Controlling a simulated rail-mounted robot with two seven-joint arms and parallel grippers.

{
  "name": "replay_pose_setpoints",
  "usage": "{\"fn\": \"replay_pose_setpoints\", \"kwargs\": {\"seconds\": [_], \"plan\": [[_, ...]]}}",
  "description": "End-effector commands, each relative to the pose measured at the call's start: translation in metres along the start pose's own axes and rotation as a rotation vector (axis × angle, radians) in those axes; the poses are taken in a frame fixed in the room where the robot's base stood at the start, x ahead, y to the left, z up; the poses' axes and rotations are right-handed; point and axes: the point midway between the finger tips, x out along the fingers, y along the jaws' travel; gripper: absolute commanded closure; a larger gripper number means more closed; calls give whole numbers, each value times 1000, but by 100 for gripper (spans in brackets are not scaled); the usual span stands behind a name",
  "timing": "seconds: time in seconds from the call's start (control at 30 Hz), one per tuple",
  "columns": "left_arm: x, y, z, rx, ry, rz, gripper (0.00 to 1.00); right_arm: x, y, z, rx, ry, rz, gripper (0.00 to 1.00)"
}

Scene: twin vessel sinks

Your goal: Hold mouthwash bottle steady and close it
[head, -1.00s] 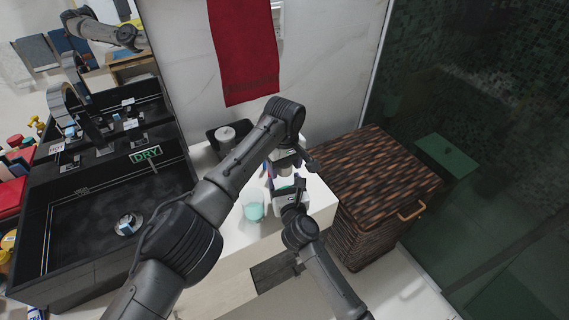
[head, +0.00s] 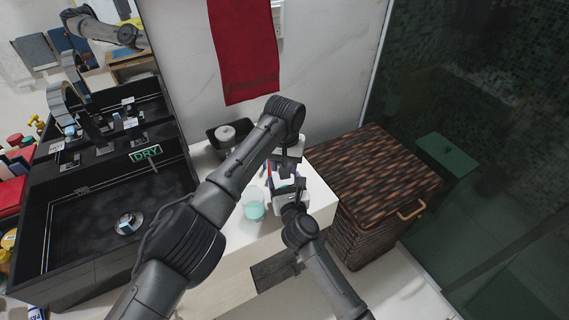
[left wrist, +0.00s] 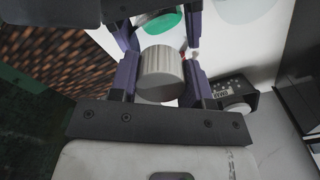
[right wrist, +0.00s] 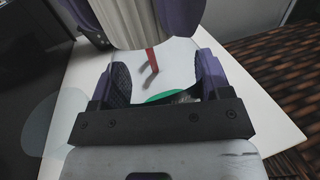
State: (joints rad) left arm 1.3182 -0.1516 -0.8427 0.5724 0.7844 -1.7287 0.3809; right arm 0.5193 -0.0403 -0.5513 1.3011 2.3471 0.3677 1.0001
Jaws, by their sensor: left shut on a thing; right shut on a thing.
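The ribbed grey-white cap (left wrist: 160,74) is held between the purple fingers of my left gripper (left wrist: 163,60), which points down in the head view (head: 286,166). The cap also shows at the top of the right wrist view (right wrist: 127,22). The mouthwash bottle is mostly hidden or see-through; its green liquid shows between my right fingers (right wrist: 172,97) and beyond the cap in the left wrist view (left wrist: 163,27). My right gripper (right wrist: 166,78) is shut on the bottle from the near side, just below the left gripper. I cannot tell whether the cap touches the bottle's neck.
A clear cup with pale green liquid (head: 254,210) stands on the white counter (head: 236,234), left of the right gripper. A black caddy (head: 213,133) is at the back. The wicker hamper (head: 362,175) is to the right, the black sink (head: 90,225) to the left.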

Motion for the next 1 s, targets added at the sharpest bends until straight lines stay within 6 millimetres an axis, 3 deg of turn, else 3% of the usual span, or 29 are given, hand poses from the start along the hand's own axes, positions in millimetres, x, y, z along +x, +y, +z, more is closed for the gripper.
{"fn": "replay_pose_setpoints", "kwargs": {"seconds": [0.4, 0.5, 0.63, 0.67, 1.0], "plan": [[1, 0, 0, 831, 0, 0, 84, 0, 0, 0, 0, 0, 0, 95], [1, 0, 0, 972, 1, -1, 84, 0, 0, 0, 0, 0, -1, 95], [1, 0, 0, 959, 1, -1, 84, 0, 0, 0, 0, 0, 0, 95], [1, 0, 0, 958, 1, -1, 55, 0, 0, 0, 0, 0, 0, 95], [1, 0, 0, 956, 1, -1, 26, 0, 0, 0, 0, 0, 0, 95]]}}
